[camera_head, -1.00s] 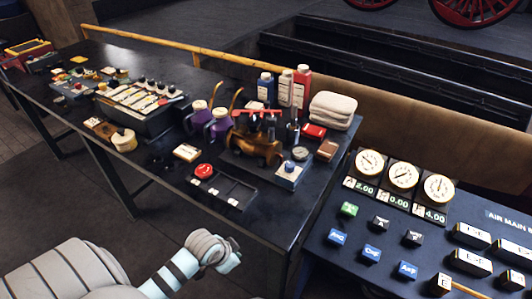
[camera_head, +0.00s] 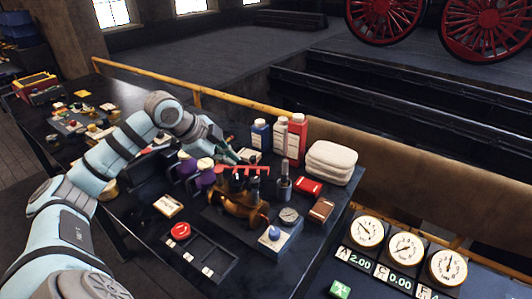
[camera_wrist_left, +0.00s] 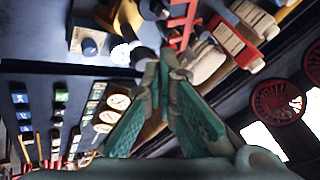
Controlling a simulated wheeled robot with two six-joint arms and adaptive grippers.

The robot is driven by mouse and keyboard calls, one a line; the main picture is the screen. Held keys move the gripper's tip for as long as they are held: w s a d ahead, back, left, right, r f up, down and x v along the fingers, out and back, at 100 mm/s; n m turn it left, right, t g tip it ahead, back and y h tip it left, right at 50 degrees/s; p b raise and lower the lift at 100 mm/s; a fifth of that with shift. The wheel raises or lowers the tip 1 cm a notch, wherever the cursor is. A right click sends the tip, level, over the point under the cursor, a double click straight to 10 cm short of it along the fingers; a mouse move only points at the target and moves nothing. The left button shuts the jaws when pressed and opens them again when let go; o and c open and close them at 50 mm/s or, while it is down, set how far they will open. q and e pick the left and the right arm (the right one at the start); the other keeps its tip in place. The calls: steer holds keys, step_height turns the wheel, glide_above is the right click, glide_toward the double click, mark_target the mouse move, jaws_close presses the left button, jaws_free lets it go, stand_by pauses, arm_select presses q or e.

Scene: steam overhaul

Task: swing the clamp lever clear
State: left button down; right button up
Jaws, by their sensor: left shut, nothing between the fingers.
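The copper-coloured fixture (camera_head: 240,208) stands on the dark bench. A red bar (camera_head: 252,169), perhaps the clamp lever, lies at its far side. In the left wrist view a red ladder-like part (camera_wrist_left: 182,18) shows just beyond the fingertips. My left gripper (camera_head: 234,158) reaches over the bench from the left, beside the left end of the red bar. Its green fingers are together and empty; they also show in the left wrist view (camera_wrist_left: 167,55). I cannot tell whether they touch the bar. My right gripper is not in view.

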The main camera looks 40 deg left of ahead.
arm_select(q)
steer(key=r, duration=0.1)
steer(key=p, duration=0.1)
glide_toward(260, 167)
step_height(260, 167, down, 3)
steer(key=s+d, duration=0.2)
steer(key=w, duration=0.1)
steer(key=w+a, duration=0.1)
steer(key=w+f, duration=0.1)
steer(key=w, duration=0.1)
steer(key=shift+w+a+p, duration=0.15)
steer(key=shift+a+p, duration=0.05)
steer(key=shift+p, duration=0.2)
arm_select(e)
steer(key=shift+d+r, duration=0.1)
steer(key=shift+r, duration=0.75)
